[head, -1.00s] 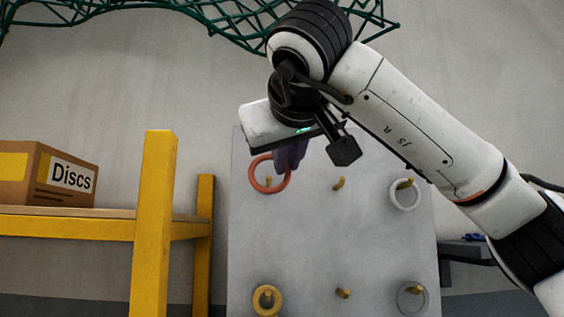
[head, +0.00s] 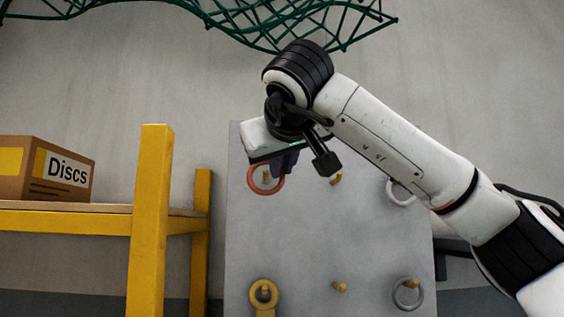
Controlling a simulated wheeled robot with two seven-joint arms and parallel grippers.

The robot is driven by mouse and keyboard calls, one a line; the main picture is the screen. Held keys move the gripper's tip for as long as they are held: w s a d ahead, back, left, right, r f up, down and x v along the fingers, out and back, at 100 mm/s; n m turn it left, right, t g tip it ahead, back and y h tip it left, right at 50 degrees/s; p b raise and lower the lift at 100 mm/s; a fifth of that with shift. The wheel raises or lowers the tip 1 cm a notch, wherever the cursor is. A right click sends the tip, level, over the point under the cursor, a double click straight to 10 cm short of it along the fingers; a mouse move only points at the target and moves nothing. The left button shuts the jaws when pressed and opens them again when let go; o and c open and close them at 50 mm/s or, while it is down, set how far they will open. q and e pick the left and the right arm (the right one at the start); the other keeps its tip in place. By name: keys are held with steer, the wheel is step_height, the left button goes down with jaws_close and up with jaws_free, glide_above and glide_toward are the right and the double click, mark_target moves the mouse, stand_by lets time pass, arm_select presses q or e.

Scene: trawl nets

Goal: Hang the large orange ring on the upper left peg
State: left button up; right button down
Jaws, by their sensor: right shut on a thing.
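The large orange ring (head: 266,193) is in front of the grey board (head: 310,235) at its upper left. The upper left peg (head: 266,177) shows inside the ring's opening. I cannot tell from this view whether the ring is around the peg or still in front of it. My right gripper (head: 285,163) points down at the ring's upper right edge and is shut on it; the fingers hide that part of the rim. My left gripper is not in view.
A white ring (head: 401,201) hangs upper right, a yellow ring (head: 252,293) lower left, a grey ring (head: 408,307) lower right. The upper middle (head: 336,178) and lower middle (head: 340,287) pegs are bare. A yellow rack (head: 150,220) with a Discs box (head: 45,170) stands left.

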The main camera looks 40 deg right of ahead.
steer(key=shift+r+x, duration=0.15)
steer(key=shift+x, duration=0.75)
steer(key=shift+r+x, duration=0.1)
steer(key=shift+x, duration=0.8)
steer(key=shift+w+d+f+p, duration=0.4)
steer(key=shift+w+f+p, duration=0.15)
steer(key=shift+w+f, duration=0.1)
steer(key=c, duration=1.7)
jaws_free()
steer(key=shift+c, duration=0.2)
